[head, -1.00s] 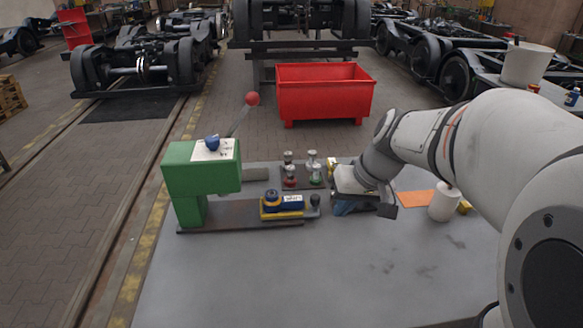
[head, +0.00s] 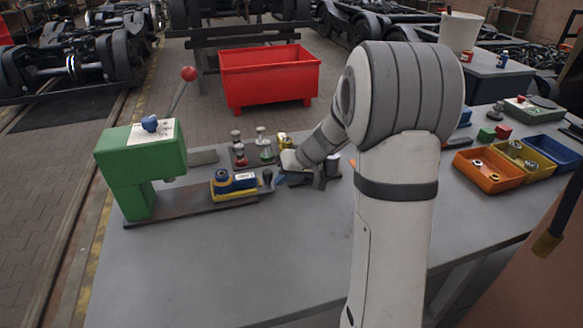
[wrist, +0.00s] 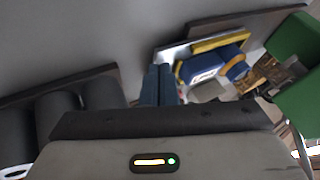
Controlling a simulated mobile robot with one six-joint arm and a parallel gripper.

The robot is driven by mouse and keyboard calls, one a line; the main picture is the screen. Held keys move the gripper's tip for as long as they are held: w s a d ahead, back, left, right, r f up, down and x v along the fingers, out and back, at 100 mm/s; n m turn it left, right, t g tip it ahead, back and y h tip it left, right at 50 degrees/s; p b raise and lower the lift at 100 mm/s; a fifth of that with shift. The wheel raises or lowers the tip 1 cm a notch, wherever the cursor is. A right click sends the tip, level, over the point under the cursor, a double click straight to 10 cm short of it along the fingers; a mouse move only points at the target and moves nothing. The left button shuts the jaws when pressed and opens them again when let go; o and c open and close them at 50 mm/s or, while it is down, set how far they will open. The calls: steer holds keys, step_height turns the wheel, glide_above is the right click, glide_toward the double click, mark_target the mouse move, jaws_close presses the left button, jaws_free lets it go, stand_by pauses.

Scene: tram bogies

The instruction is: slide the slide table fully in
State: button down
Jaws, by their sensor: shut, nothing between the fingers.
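The green press (head: 140,160) stands at the left of the bench. The slide table (head: 250,193) sticks out to the right from under its head, carrying a yellow fixture with a blue part (head: 222,182). A dark upright knob (head: 267,178) stands at the slide table's right end. My gripper (head: 281,182) is low over the bench, just right of the knob. In the wrist view its blue fingers (wrist: 158,86) are together and empty, beside the slide table (wrist: 172,54). The knob (wrist: 208,92) is partly hidden there, and I cannot tell whether the fingers touch it.
A dark tray (head: 252,158) with several small red- and green-based parts stands behind the slide table. Orange (head: 488,172), yellow (head: 520,160) and blue (head: 555,150) bins stand at the right. A red tub (head: 268,78) is on the floor behind. The bench front is clear.

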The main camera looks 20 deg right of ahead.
mark_target(258, 190)
steer(key=shift+w+a+f+p, duration=0.1)
steer(key=shift+a+f+p, duration=0.1)
steer(key=shift+a, duration=0.55)
steer(key=shift+w+a+f+p, duration=0.1)
steer(key=shift+a+p, duration=0.05)
steer(key=shift+a, duration=0.6)
steer(key=shift+a+f+p, duration=0.15)
steer(key=shift+a+p, duration=0.05)
steer(key=shift+a, duration=0.55)
steer(key=a+b, duration=0.4)
steer(key=a, duration=1)
steer(key=shift+a, duration=0.15)
